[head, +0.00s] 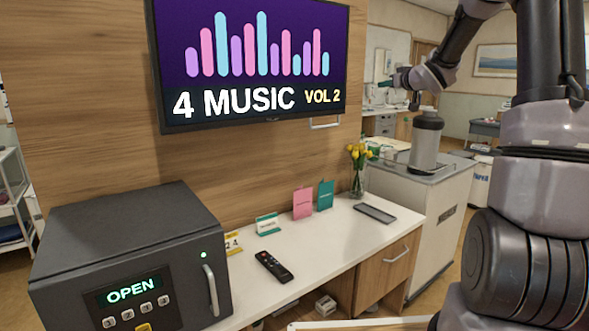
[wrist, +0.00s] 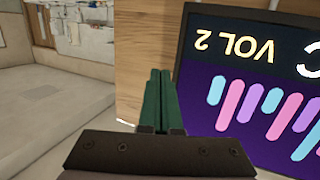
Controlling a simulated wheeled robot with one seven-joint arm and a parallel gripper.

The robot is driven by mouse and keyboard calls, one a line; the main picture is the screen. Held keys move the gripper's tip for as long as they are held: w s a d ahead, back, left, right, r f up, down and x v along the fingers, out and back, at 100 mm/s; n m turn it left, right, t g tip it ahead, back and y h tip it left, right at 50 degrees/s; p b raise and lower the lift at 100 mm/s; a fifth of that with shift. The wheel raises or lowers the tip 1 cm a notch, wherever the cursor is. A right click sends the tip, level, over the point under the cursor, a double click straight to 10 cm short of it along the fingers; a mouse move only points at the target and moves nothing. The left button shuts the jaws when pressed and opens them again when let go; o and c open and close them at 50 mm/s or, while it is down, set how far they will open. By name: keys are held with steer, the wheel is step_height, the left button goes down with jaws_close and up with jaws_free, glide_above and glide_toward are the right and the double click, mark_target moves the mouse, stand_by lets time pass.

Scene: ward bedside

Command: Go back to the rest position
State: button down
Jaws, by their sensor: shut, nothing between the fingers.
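My gripper (wrist: 160,78) shows in the wrist view with its two dark green fingers together and nothing between them. Behind the fingers are a wood panel and the wall screen, which appears upside down. In the head view my arm reaches up from the right and bends down towards the middle. Its end is small there, near the right side of the screen and above the counter's far end, so the fingertips are hard to make out. The gripper is held up in the air.
The wall screen (head: 252,60) is left of my arm's end. A grey canister (head: 426,143) stands on a side cabinet (head: 437,183) below it. The white counter (head: 330,236) holds a remote (head: 273,267), cards, a flower vase (head: 357,181) and a dark safe-like box (head: 127,235) reading OPEN.

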steer(key=s+r+m+g+h, duration=0.1)
steer(key=s+r+m+h, duration=0.15)
steer(key=s, duration=0.35)
steer(key=s+r+m+g+h, duration=0.1)
steer(key=s+h, duration=0.2)
steer(key=s, duration=0.3)
steer(key=s+a+f+m+g+y, duration=0.1)
steer(key=s+a+f+g, duration=0.1)
steer(key=s, duration=0.8)
steer(key=s+a+f+m+g+y, duration=0.1)
steer(key=s+a+f+g, duration=0.1)
steer(key=s, duration=0.9)
steer(key=s+a+f+m+g+y, duration=0.1)
steer(key=s+a+f+g, duration=0.2)
steer(key=s, duration=0.8)
steer(key=shift+a+f+m+y, duration=0.35)
steer(key=shift+a+f, duration=0.1)
steer(key=shift+a, duration=0.45)
steer(key=shift+d, duration=0.1)
